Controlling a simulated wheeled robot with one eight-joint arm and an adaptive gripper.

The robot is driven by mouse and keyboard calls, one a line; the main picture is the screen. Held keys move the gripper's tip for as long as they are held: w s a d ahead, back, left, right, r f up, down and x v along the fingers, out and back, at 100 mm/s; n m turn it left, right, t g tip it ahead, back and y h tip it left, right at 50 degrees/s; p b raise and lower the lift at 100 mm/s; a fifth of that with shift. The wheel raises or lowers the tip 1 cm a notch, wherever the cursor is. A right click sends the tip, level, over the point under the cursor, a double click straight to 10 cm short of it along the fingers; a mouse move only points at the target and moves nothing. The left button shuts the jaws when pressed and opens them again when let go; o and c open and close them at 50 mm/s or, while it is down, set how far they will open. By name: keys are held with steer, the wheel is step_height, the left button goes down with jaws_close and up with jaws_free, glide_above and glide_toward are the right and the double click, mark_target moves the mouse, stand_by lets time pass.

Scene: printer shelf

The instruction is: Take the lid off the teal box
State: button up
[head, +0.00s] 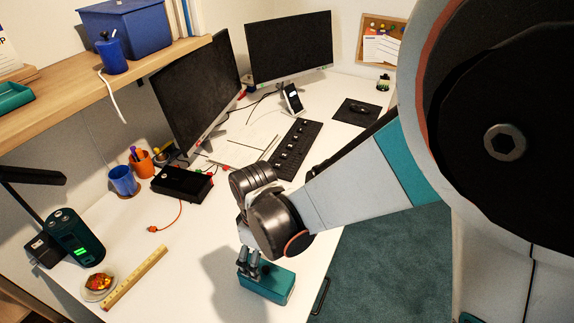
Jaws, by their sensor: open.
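The teal box (270,286) sits on the white desk near its front edge, at the lower middle of the head view. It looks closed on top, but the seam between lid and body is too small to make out. My gripper (247,272) points down at the left end of the box, with its fingers over or against the top there. It is open, and no lid is seen lifted in it. The fingers hide the box's left end, and I cannot tell whether they touch it.
A black box (182,182), keyboard (289,150) and monitors (289,46) stand farther back. The desk between ruler and teal box is clear.

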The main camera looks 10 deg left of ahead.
mark_target(265, 269)
step_height(265, 269, down, 8)
steer(key=b, duration=0.3)
steer(key=shift+d+f, duration=0.15)
steer(key=shift+f, duration=0.1)
steer(key=shift+r, duration=0.1)
steer(key=shift+c, duration=0.2)
steer(key=c, duration=1)
